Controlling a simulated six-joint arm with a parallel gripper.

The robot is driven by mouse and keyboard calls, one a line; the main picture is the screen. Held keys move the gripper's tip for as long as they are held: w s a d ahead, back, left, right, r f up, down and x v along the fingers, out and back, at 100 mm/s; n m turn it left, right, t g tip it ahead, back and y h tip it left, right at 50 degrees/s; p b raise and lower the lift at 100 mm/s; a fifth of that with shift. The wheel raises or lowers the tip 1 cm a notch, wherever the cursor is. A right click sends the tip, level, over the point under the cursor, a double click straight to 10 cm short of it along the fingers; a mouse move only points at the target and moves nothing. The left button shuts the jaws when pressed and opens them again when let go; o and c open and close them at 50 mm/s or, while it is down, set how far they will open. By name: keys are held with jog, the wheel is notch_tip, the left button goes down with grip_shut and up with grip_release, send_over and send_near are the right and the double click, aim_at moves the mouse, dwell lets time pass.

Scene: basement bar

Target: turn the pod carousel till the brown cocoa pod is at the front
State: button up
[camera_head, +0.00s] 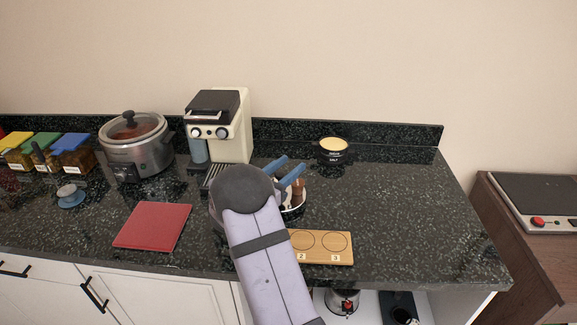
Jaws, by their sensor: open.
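The pod carousel (297,209) stands on the dark counter in the middle of the view. My arm hides most of it, and only its right part with a pale rim shows. A brown pod (299,187) shows on the carousel's right side; I cannot tell for sure that it is the cocoa pod. My gripper (291,165) has two blue fingers spread apart. In the picture they lie over the carousel beside the brown pod. No object shows between them, and I cannot tell whether they touch the carousel.
A coffee machine (237,128) and a slow cooker (138,152) stand behind and left. A salt bowl (333,151) is at the back right. A red mat (153,226) and a wooden board (339,257) lie near the front. The counter's right side is clear.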

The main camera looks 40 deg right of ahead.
grip_shut()
jog(key=shift+s+m+g, duration=0.1)
jog(key=shift+m+g, duration=0.3)
jog(key=shift+g, duration=0.2)
jog(key=shift+s+f+m+g+b, duration=0.1)
jog(key=shift+s+m+g+b, duration=0.15)
jog(key=shift+m+g, duration=0.55)
jog(key=shift+s+r+m+g+b, duration=0.1)
jog(key=shift+s+m+g+b, duration=0.2)
jog(key=shift+g, duration=0.75)
jog(key=shift+s+f+m+g+b, duration=0.1)
jog(key=shift+m+g+b, duration=0.2)
jog(key=shift+m+g, duration=0.55)
jog(key=shift+s+a+m+g+y+b, duration=0.1)
jog(key=shift+s+m+g+y, duration=0.15)
jog(key=shift+m+g, duration=0.45)
jog(key=shift+s+m+g+y+b, duration=0.1)
jog(key=shift+m+g+y, duration=0.2)
jog(key=shift+g, duration=0.75)
jog(key=shift+s+a+m+g+y+b, duration=0.1)
jog(key=shift+s+m+g+y, duration=0.1)
jog(key=shift+m+g, duration=0.5)
jog(key=shift+s+a+m+g+y, duration=0.15)
jog(key=shift+m+g+y, duration=0.25)
jog(key=shift+g, duration=0.35)
jog(key=shift+s+d+m+g+y, duration=0.15)
jog(key=shift+m+g+y, duration=0.15)
jog(key=shift+g, duration=0.4)
jog(key=shift+a, duration=0.1)
